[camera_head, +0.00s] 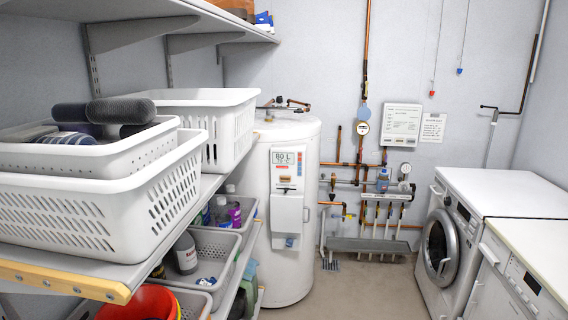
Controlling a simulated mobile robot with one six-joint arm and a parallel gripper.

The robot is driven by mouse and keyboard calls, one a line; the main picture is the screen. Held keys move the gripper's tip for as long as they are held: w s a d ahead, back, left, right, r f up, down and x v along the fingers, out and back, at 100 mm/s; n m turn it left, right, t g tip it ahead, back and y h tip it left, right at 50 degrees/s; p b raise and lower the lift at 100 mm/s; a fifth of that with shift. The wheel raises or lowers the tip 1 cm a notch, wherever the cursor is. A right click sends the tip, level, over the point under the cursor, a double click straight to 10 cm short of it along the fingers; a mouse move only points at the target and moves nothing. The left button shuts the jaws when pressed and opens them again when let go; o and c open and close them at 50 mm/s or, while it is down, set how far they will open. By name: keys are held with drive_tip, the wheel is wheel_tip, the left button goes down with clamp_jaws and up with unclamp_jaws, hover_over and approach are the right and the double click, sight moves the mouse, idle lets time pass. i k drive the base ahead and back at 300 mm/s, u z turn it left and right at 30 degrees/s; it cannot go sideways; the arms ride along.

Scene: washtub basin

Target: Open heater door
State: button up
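The water heater (298,251) is a white upright cylinder in the middle of the view, against the back wall. A control panel (287,169) marked "80 L" is on its front. Below the panel is a white box-like cover (288,214), which looks like the heater door and appears closed. A small blue patch shows at its lower edge. The shelf on the left partly hides the heater's left side. My gripper is not in view.
A shelf (200,208) with white baskets (110,207) fills the left side, with grey bins (212,262) below. A washing machine (442,243) and a white counter-height appliance (520,285) stand at right. Pipes (365,172) line the back wall. The floor (365,290) between is clear.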

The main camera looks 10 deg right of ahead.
sight(286, 211)
drive_tip(key=u, duration=0.2)
drive_tip(key=k, duration=0.55)
drive_tip(key=z, duration=0.9)
drive_tip(key=i, duration=1.5)
drive_tip(key=z, duration=0.05)
